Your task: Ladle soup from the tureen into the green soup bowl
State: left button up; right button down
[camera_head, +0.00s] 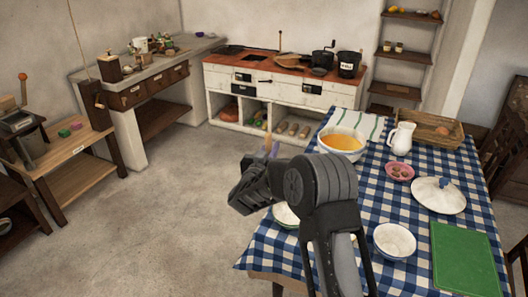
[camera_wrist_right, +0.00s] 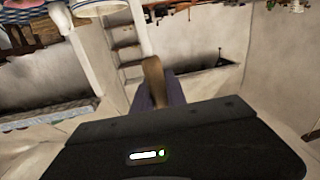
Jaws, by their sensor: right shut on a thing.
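The white tureen (camera_head: 342,153) of orange soup stands on the checked table. My right gripper (camera_head: 272,149) is in the air left of the tureen, beyond the table's left edge. It is shut on a wooden handle (camera_head: 268,141), which looks like the ladle's; it also shows in the right wrist view (camera_wrist_right: 153,75). The ladle's bowl end cannot be made out. A bowl with a greenish side (camera_head: 286,216), likely the green soup bowl, sits at the table's left side, partly hidden behind my right arm. My left gripper is not in view.
A white lid (camera_head: 438,195), pink bowl (camera_head: 399,172), white jug (camera_head: 401,139), basket (camera_head: 434,128), white bowl (camera_head: 395,240) and green board (camera_head: 463,259) are on the table (camera_head: 362,205). A striped cloth (camera_head: 352,120) lies behind the tureen. The floor at left is clear.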

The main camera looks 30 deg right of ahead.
jog(key=s+d+f+m+b, duration=0.4)
jog(key=s+d+m+b, duration=0.2)
jog(key=b, duration=0.6)
jog(key=s+d+f+m+b, duration=0.4)
jog(key=s+d+m+b, duration=0.3)
jog(key=b, duration=0.6)
jog(key=shift+s+d+m, duration=0.3)
jog(key=shift+s+m, duration=0.7)
jog(key=shift+m, duration=0.2)
dwell(1.5)
